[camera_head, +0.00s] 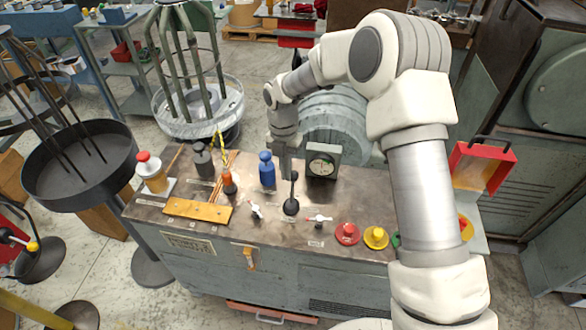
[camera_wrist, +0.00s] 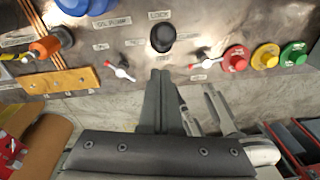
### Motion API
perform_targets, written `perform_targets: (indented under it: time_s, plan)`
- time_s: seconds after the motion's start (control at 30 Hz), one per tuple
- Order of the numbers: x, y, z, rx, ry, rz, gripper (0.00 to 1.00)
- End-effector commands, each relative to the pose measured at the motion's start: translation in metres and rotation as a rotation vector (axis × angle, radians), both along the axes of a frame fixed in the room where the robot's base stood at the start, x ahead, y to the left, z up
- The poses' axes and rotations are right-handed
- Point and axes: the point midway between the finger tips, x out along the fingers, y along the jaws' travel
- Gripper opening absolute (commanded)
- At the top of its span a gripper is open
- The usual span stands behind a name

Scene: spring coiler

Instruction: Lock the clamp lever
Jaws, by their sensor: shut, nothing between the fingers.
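The clamp lever is a black lever (camera_head: 291,206) with a round base, standing roughly upright on the machine's metal top in the head view. In the wrist view, its black knob (camera_wrist: 162,38) shows from above, between a label reading LOCK on its far side and a smaller label on its near side. My gripper (camera_head: 285,176) is shut and empty, pointing down close beside the lever in the head view. In the wrist view, the closed fingertips (camera_wrist: 161,73) lie just below the knob, with a small gap in the picture. Whether they touch the shaft cannot be told.
Small red-and-white levers (camera_head: 255,210) (camera_head: 319,218) flank the clamp lever. A blue bottle-like part (camera_head: 267,170) and a dial gauge (camera_head: 322,162) stand behind. Red (camera_head: 347,233) and yellow (camera_head: 376,237) buttons are at right. An orange-handled part (camera_head: 229,181) and a yellow strip (camera_head: 197,211) are at left.

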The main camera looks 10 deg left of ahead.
Motion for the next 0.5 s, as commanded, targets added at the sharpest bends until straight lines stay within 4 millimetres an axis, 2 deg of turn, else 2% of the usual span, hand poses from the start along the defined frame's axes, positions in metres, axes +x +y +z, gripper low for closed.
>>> perform_targets:
  time_s: [0.07,0.1,0.3,0.5]
  plan:
    - [-0.008,0.008,0.009,0.001,0.003,0.003,0.00]
    - [-0.001,0.007,0.019,0.003,-0.003,-0.001,0.00]
    - [0.013,0.009,0.062,0.001,0.002,0.000,0.00]
    - [0.021,0.010,0.090,0.001,0.005,0.001,0.00]
